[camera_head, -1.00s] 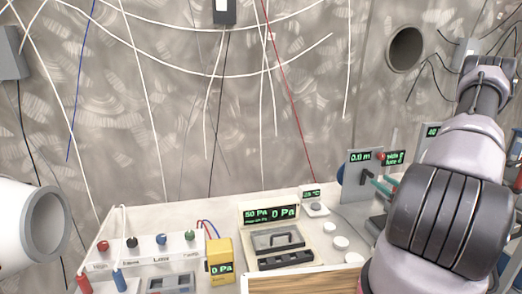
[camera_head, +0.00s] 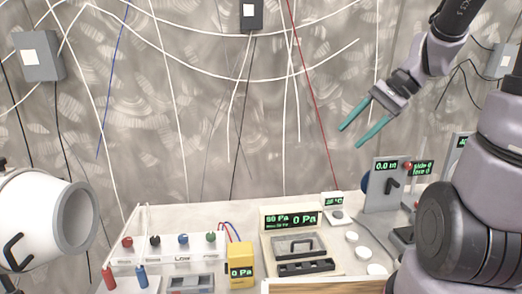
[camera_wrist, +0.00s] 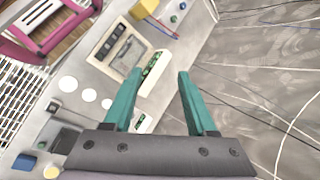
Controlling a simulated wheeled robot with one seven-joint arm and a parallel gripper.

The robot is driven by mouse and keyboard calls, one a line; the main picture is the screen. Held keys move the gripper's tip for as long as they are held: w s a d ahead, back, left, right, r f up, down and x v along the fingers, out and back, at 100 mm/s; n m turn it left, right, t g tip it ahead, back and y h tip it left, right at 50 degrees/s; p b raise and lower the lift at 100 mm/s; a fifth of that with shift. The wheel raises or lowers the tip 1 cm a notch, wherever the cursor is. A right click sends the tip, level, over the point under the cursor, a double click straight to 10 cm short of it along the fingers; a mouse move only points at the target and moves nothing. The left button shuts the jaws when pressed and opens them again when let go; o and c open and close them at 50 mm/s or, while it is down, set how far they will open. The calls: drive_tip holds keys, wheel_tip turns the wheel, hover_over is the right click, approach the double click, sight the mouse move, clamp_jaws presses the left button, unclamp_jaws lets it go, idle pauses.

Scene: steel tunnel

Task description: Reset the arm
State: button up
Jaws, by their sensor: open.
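My gripper (camera_head: 356,134) is raised in the air at the upper right of the head view, in front of the grey wall. Its two teal fingers are spread apart with nothing between them. In the wrist view my gripper (camera_wrist: 156,82) also shows both fingers apart and empty, above the bench. My arm comes in from the right side of the head view.
The white bench (camera_head: 240,208) below holds a pressure display (camera_head: 291,219), a yellow meter (camera_head: 240,266), a panel with coloured knobs (camera_head: 168,248) and white discs (camera_head: 352,238). A grey upright panel (camera_head: 384,186) stands at right. Cables hang on the wall. A white cylinder (camera_head: 45,222) is at left.

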drive_tip(key=s+d+r+n+t+h, duration=0.2)
drive_tip(key=s+r+n+t+h, duration=0.2)
drive_tip(key=r, duration=0.4)
drive_tip(key=shift+s+r+t+h, duration=0.4)
drive_tip(key=shift+s+t+h, duration=0.3)
drive_tip(key=shift+s, duration=0.45)
